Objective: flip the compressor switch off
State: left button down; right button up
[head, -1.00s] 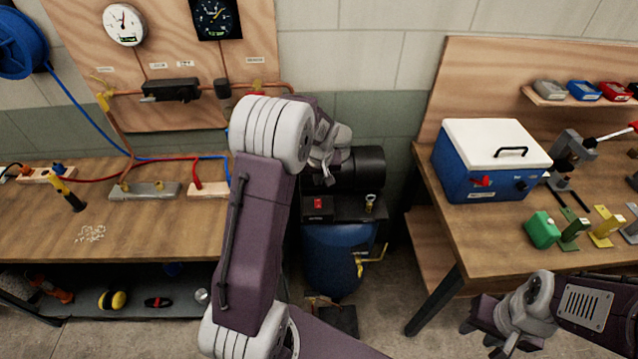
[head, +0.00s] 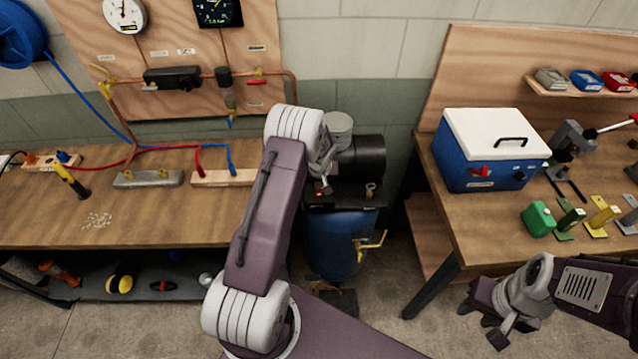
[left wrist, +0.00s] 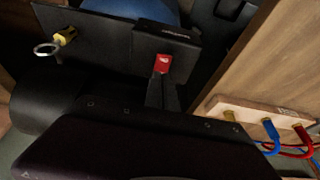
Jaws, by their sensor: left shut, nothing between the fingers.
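The compressor has a blue tank (head: 332,243) below and a black motor (head: 365,158) above, between the two benches. Its red switch (left wrist: 162,62) sits on a small black box (left wrist: 170,40) in the left wrist view. My left gripper (left wrist: 162,88) is shut and empty, its fingertips right at the near edge of the switch. I cannot tell whether they touch it. In the head view my left gripper (head: 322,187) is over the compressor's top and largely hides the switch box. My right gripper (head: 487,322) hangs low at the right, away from the compressor; its jaw opening is unclear.
A ring-topped brass fitting (left wrist: 58,42) stands near the switch box. A yellow valve (head: 372,243) sticks out from the tank. The left bench (head: 60,215) carries hoses and manifolds; the right bench (head: 470,215) holds a blue cooler-like box (head: 480,165).

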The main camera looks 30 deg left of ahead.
pick_arm(q)
jog(key=shift+w+f, duration=0.1)
jog(key=shift+f, duration=0.55)
